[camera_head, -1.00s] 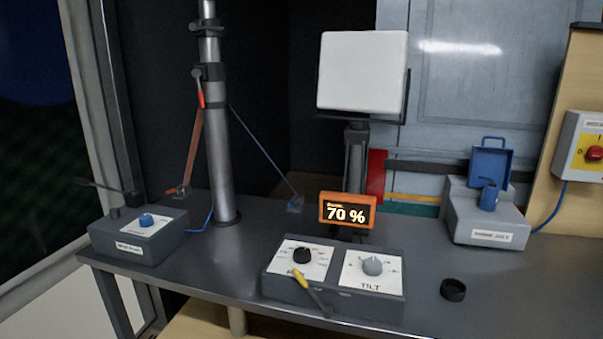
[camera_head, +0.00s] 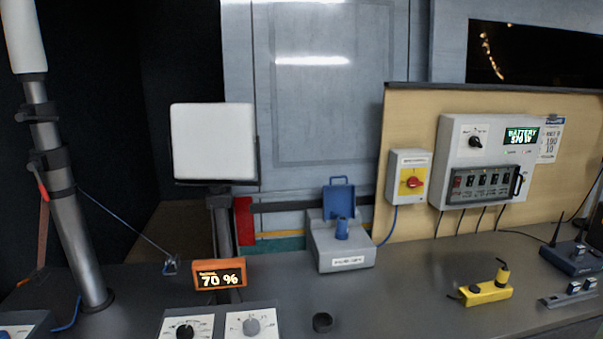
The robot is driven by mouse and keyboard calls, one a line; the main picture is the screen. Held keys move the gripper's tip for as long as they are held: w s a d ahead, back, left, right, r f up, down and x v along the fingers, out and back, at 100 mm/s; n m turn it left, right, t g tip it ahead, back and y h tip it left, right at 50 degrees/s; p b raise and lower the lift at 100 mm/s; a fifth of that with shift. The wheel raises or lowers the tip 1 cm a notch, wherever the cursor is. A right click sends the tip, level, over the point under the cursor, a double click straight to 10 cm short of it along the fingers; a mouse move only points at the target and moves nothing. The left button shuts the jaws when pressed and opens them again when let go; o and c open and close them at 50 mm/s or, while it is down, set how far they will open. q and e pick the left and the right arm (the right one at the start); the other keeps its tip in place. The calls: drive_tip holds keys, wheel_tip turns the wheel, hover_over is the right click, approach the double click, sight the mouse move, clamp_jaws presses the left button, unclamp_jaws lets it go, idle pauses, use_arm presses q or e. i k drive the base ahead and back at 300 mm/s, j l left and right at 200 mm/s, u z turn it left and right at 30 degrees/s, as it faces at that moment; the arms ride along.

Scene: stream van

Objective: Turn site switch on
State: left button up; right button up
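A grey switch box (camera_head: 408,160) with a red rotary knob (camera_head: 414,182) on a yellow plate is mounted on the wooden panel at right of centre. Its label is too small to read, so I cannot confirm that it is the site switch. The knob's exact position is also unclear. A blue cable runs down from the box to the grey socket unit (camera_head: 341,259), whose blue lid stands open with a blue plug-like part in front. Neither of my grippers is in view.
A battery panel (camera_head: 488,140) with a dial, display and row of switches hangs right of the switch box. On the bench are an orange 70 % display (camera_head: 219,275), a black ring (camera_head: 323,322) and a yellow device (camera_head: 487,290).

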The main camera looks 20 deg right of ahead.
sight(413, 182)
drive_tip(key=z, duration=1.45)
drive_tip(key=i+l+u, duration=0.2)
drive_tip(key=l+u, duration=0.2)
drive_tip(key=i+l+u, duration=0.1)
drive_tip(key=l+u, duration=0.25)
